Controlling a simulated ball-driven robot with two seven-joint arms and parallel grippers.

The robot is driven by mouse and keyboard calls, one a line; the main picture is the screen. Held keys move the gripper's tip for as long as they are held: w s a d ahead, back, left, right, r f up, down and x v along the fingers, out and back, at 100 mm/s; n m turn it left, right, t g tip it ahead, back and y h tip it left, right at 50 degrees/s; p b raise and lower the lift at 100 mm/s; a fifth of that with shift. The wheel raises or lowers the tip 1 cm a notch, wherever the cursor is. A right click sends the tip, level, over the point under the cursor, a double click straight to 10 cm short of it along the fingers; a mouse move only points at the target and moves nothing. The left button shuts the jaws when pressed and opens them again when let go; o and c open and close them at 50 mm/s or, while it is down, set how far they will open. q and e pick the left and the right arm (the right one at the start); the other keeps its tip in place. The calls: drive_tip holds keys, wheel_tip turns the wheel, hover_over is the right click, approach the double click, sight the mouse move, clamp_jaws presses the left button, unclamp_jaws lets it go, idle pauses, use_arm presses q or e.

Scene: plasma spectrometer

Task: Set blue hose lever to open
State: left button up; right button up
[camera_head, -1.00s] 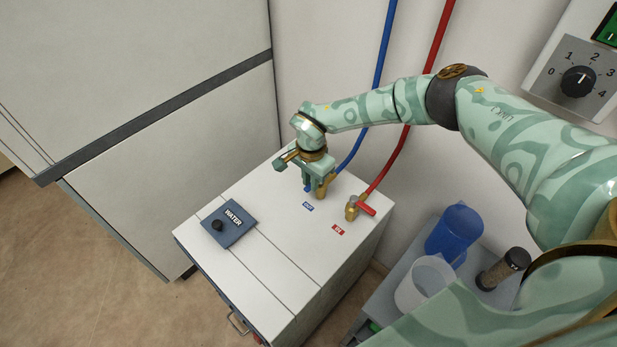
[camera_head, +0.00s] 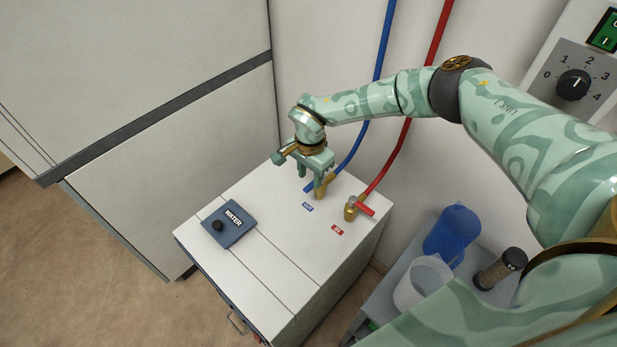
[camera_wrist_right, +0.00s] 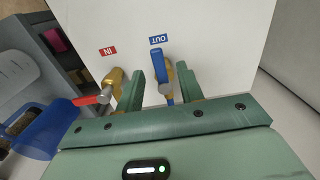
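The blue lever (camera_head: 308,188) sits on the brass valve (camera_head: 325,186) of the blue hose, on the white cabinet top by the OUT label. My right gripper (camera_head: 314,168) is just above this valve, pointing down. In the right wrist view the blue lever (camera_wrist_right: 158,71) points toward the OUT label (camera_wrist_right: 159,39). It lies between the two spread green fingers of my open right gripper (camera_wrist_right: 163,85), with a gap visible on each side. I see no contact between the fingers and the lever. My left gripper is not in view.
A red lever (camera_head: 366,209) on a second brass valve stands close by on the right, near the IN label (camera_head: 338,230). The blue WATER panel (camera_head: 229,224) is at the left. A cart with a blue jug (camera_head: 452,235) stands beside the cabinet. A wall is behind.

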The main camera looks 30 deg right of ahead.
sight(309, 185)
wheel_tip(309, 185, up, 14)
drive_tip(key=p, duration=0.3)
drive_tip(key=shift+p, duration=0.35)
drive_tip(key=shift+a, duration=0.1)
